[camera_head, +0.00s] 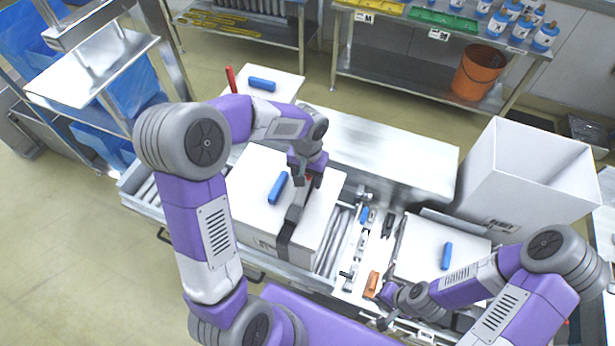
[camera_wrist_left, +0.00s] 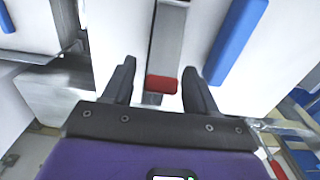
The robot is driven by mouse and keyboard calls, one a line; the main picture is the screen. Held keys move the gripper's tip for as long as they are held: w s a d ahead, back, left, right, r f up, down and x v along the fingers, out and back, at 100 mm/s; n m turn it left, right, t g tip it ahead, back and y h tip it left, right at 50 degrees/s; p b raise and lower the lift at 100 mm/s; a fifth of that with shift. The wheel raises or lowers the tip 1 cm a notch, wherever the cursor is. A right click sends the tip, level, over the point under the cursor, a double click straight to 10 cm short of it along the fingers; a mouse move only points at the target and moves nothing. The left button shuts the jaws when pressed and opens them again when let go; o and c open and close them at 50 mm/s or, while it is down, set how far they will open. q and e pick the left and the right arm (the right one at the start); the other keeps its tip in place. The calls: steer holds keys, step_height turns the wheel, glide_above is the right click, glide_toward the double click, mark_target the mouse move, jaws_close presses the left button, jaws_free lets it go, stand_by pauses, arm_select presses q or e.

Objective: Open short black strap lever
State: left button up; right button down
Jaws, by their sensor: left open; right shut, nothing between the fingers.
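A black strap (camera_head: 291,222) runs over the top of a white box (camera_head: 255,185) and down its front side. At its far end is a small red lever tip (camera_wrist_left: 162,84), which lies between my left fingers in the left wrist view. The strap also shows there as a grey-black band (camera_wrist_left: 168,35). My left gripper (camera_head: 312,181) is open above the far part of the strap, its fingers on either side of the red tip and not closed on it. My right gripper (camera_head: 384,318) is shut and empty near the front right, away from the strap. The lever is mostly hidden in the head view.
A blue bar (camera_head: 278,187) lies on the box beside the strap; it shows in the left wrist view (camera_wrist_left: 238,38). An orange block (camera_head: 372,284) and small tools lie on the narrow bench to the right. A white bin (camera_head: 525,180) stands at the back right.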

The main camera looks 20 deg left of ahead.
arm_select(q)
steer(key=shift+s+f, duration=0.1)
steer(key=shift+f, duration=0.15)
jaws_close()
stand_by(0.3)
